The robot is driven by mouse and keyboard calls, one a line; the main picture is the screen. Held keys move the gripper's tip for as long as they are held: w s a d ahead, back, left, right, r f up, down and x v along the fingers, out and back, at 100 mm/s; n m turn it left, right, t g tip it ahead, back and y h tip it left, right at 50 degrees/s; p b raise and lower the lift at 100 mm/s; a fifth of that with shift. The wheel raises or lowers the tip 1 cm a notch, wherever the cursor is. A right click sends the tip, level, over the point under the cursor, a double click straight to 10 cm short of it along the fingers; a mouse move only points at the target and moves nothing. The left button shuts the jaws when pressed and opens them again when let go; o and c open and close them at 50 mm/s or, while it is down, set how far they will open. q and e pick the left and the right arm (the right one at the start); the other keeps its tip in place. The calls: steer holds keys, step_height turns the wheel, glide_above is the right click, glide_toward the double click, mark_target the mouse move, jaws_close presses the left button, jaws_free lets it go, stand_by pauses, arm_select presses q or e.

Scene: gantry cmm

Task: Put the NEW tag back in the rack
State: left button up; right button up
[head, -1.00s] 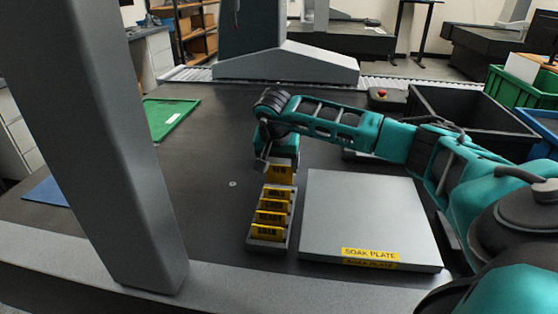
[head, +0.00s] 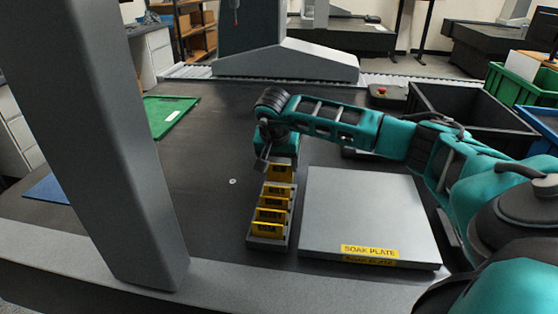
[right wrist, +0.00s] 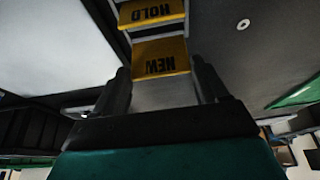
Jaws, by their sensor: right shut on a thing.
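The yellow NEW tag (head: 280,173) is in my right gripper (right wrist: 162,85), at the far end of the tag rack (head: 267,242). In the right wrist view the NEW tag (right wrist: 161,60) sits between the two fingers, its lettering readable, just behind the HOLD tag (right wrist: 152,12). The narrow grey rack holds several other yellow tags in a row. The NEW tag is in line with that row. Its lower edge is hidden, so I cannot tell how deep it sits in a slot. My left gripper is out of view.
The grey soak plate (head: 365,215) lies close beside the rack on its right. A thick grey column (head: 110,150) stands at the left. Black bins (head: 465,115) are at the right.

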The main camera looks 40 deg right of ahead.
mark_target(279, 177)
steer(key=shift+f, duration=0.25)
stand_by(0.4)
steer(key=shift+f, duration=0.25)
stand_by(0.3)
steer(key=shift+f, duration=0.1)
steer(key=shift+f+b, duration=0.4)
steer(key=shift+f, duration=0.05)
steer(key=shift+f, duration=0.25)
stand_by(0.3)
steer(key=shift+f+b, duration=0.3)
steer(key=shift+f, duration=0.05)
